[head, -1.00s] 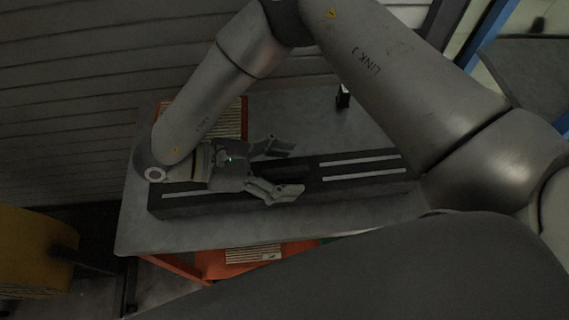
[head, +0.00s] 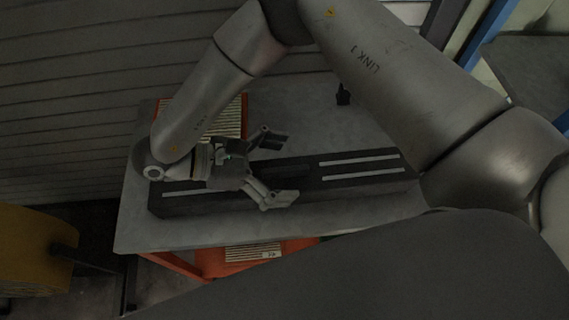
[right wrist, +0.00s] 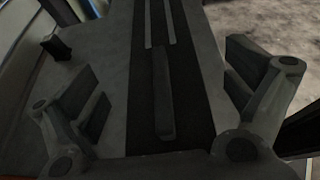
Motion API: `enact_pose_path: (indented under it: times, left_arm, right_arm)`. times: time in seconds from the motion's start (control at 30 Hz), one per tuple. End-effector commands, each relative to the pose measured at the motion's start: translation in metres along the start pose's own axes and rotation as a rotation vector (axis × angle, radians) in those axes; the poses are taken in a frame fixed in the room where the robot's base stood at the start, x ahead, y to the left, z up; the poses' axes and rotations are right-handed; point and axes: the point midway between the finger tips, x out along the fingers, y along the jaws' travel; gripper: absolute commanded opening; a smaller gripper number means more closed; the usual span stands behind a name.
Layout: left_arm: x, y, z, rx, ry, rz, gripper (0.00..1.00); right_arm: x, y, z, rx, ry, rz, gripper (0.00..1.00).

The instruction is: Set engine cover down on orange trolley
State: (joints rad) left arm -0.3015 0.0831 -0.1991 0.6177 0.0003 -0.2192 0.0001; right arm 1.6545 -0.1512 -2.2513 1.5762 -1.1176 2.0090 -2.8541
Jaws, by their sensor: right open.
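The engine cover (head: 362,173) is a long dark slab with pale strips on top. It lies flat on the grey top of the orange trolley (head: 200,236). It also shows in the right wrist view (right wrist: 190,90), with a raised dark bar along its middle. My right gripper (head: 283,168) is open over the cover's left half, one finger on each side of the raised bar. The right wrist view shows the open fingers (right wrist: 165,95) apart from the bar. Part of the cover is hidden under my gripper. My left gripper is not in view.
An orange-framed pleated filter (head: 228,118) lies on the trolley top behind my wrist. A small black object (head: 343,95) stands near the back edge. Another pleated filter (head: 252,253) sits on a lower level. A yellow round object (head: 30,255) is at the left.

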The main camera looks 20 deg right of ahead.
Motion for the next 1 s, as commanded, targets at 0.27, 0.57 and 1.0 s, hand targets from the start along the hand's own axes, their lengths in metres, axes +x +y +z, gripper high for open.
enact_pose_path:
  times: [0.27, 0.57, 1.0]
  left_arm:
    - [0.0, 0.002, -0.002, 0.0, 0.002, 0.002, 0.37]
    - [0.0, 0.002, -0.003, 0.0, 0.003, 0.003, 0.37]
    - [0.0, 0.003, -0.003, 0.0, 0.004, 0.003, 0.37]
  right_arm:
    - [-0.036, 0.001, 0.0, 0.005, 0.0, 0.005, 0.98]
    - [-0.068, 0.0, 0.0, 0.004, 0.0, 0.003, 0.98]
    - [-0.072, 0.0, 0.0, 0.003, 0.002, 0.002, 0.98]
